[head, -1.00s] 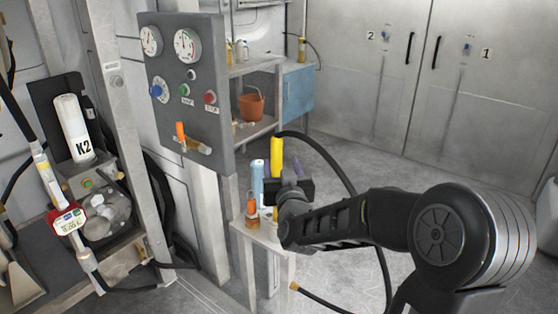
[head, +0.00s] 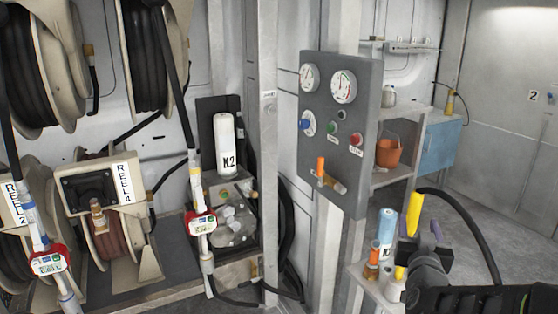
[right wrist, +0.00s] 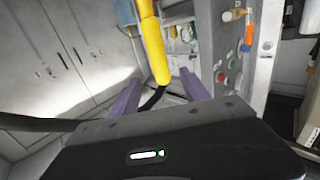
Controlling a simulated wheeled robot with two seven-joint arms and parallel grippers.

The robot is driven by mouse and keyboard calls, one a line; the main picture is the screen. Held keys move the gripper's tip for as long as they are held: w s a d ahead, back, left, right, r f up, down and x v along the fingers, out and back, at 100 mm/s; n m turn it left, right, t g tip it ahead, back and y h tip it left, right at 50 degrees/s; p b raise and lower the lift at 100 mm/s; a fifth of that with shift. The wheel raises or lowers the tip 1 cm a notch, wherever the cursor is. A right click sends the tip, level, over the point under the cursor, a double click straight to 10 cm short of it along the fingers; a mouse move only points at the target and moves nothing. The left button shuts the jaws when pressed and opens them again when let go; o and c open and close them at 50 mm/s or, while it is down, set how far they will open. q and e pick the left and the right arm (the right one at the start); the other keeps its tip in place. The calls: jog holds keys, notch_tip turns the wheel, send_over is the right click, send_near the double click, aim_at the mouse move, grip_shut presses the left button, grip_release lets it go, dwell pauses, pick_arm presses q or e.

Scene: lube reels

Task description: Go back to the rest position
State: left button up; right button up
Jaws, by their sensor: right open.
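My right gripper (head: 425,246) is at the lower right of the head view, with its arm coming in from the bottom right corner. In the right wrist view its two purple fingers (right wrist: 160,92) are spread apart. A yellow cylinder (head: 414,213) stands upright beside the fingers in the head view. In the right wrist view the yellow cylinder (right wrist: 153,45) comes down from the top edge, its end between the finger directions; I cannot tell how near it is. My left gripper is not in view.
A small stand with a blue K-marked bottle (head: 386,226) and orange-topped bottles is just left of the gripper. A grey gauge panel (head: 340,130), an orange bucket (head: 389,152) and a blue cabinet (head: 440,148) are behind. Hose reels (head: 100,200) fill the left. A black hose (head: 482,235) curves past.

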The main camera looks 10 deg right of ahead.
jog(key=s+a+f+g+y+p, duration=0.1)
jog(key=a+f+g+y, duration=0.15)
jog(key=a+f, duration=0.45)
jog(key=s+a+f+n+g+y+p, duration=0.1)
jog(key=s+a+f+g+y, duration=0.15)
jog(key=a+f, duration=0.55)
jog(key=s+a+f+g+y+p, duration=0.15)
jog(key=a+f+y, duration=0.25)
jog(key=f, duration=0.6)
jog(key=s+a+f+n+g+y+p, duration=0.1)
jog(key=s+a+f+g+p, duration=0.2)
jog(key=s+a+f, duration=0.3)
jog(key=s+a+f+n+g+y+p, duration=0.2)
jog(key=s+a+f+g, duration=0.3)
jog(key=s+a, duration=0.7)
jog(key=s+f+p, duration=0.1)
jog(key=s+f, duration=0.1)
jog(key=s, duration=0.3)
jog(key=shift+s+a+g+y, duration=0.15)
jog(key=shift+g+y, duration=0.15)
jog(key=shift+g, duration=0.05)
jog(key=shift+f, duration=0.1)
